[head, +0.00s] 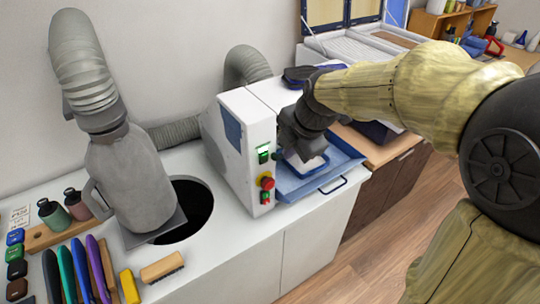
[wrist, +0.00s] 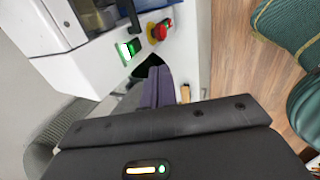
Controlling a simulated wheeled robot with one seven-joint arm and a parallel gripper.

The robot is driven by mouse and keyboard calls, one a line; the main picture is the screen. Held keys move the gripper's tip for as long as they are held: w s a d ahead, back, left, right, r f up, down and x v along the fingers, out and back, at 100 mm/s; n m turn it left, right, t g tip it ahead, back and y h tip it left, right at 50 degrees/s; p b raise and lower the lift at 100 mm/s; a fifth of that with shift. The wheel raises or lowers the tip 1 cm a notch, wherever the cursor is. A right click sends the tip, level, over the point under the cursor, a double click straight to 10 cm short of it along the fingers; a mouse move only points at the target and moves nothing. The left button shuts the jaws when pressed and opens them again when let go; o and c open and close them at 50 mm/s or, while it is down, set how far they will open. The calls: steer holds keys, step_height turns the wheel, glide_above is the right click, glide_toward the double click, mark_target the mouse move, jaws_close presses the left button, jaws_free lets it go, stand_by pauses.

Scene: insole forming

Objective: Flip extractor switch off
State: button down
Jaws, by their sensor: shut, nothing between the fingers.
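A white machine housing (head: 243,130) stands on the counter with controls on its front face. A green-lit rocker switch (head: 264,153) is high on that face; it also shows, lit green, in the wrist view (wrist: 129,49). Lower down is a second green switch (head: 265,197). I cannot read a label telling which is the extractor switch. My gripper (head: 281,155) is shut and empty, just right of the upper switch in the head view. In the wrist view its dark fingers (wrist: 157,84) point toward the panel, apart from the lit switch as far as I can see.
A red stop button on a yellow base (head: 266,181) sits between the two switches. A blue tray (head: 318,176) is right of the housing, below my gripper. A grey extraction hood and hose (head: 125,170) stand left by a round black opening (head: 191,213).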

mark_target(265, 158)
steer(key=w+a+f, duration=0.4)
steer(key=w+f, duration=0.2)
steer(key=f, duration=0.2)
steer(key=shift+w+a+f, duration=0.25)
steer(key=shift+w+f, duration=0.1)
stand_by(0.3)
steer(key=shift+w+a+r+p, duration=0.25)
steer(key=shift+w+r+p, duration=0.05)
steer(key=shift+f, duration=0.15)
steer(key=shift+r+p, duration=0.75)
steer(key=shift+r, duration=0.1)
steer(key=shift+s+d, duration=0.1)
